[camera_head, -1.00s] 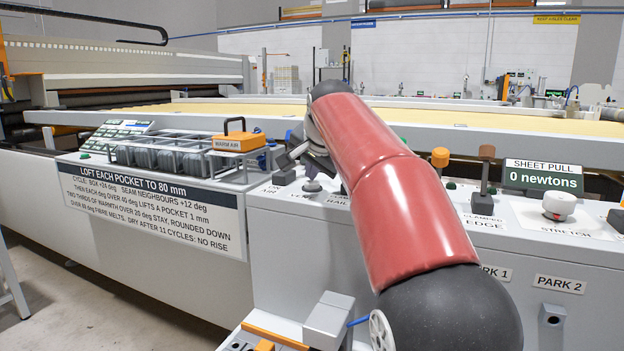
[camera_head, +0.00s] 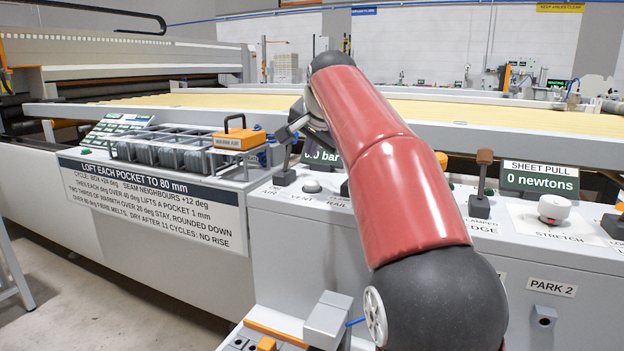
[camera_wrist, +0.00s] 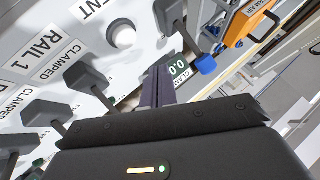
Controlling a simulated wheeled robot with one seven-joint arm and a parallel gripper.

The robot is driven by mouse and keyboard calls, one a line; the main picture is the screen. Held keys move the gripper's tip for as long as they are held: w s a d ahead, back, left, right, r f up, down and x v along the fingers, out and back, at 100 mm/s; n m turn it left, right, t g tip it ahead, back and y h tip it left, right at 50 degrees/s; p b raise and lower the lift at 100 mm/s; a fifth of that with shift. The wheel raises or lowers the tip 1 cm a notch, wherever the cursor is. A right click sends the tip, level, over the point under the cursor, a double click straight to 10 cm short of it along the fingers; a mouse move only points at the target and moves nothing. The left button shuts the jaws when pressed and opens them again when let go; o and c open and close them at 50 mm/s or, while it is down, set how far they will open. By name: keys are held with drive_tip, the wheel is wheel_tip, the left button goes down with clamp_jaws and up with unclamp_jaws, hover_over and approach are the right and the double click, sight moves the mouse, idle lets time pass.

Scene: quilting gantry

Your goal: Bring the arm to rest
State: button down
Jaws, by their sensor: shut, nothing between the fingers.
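My red arm with its black joint reaches forward over the control console (camera_head: 275,235) in the head view. My gripper (camera_head: 292,128) shows only in part there, beyond the far end of the red link, above the console's levers. In the wrist view the two dark fingers of my gripper (camera_wrist: 157,86) are together with nothing between them. They point across the console, close in the picture to a small pressure display (camera_wrist: 178,69) and a dark lever (camera_wrist: 170,20). I cannot tell the exact clearance.
Several dark levers (camera_wrist: 92,72) and a white vent button (camera_wrist: 122,34) stand up from the console. An orange warm air unit (camera_head: 239,138) sits by a rack of grey blocks (camera_head: 170,148) at left. A white stretch knob (camera_head: 553,208) is at right. Pale quilting bed (camera_head: 450,112) lies behind.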

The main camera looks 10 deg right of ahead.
drive_tip(key=shift+r, duration=0.35)
drive_tip(key=shift+s, duration=0.25)
drive_tip(key=s+f+n+g, duration=0.1)
drive_tip(key=s+f+n, duration=0.3)
drive_tip(key=s+f, duration=1)
drive_tip(key=s+f+n+g, duration=0.2)
drive_tip(key=s+f+n, duration=0.3)
drive_tip(key=s+f, duration=0.9)
drive_tip(key=s, duration=0.8)
drive_tip(key=shift+s+g, duration=0.15)
drive_tip(key=shift+g, duration=0.15)
drive_tip(key=shift+d, duration=0.1)
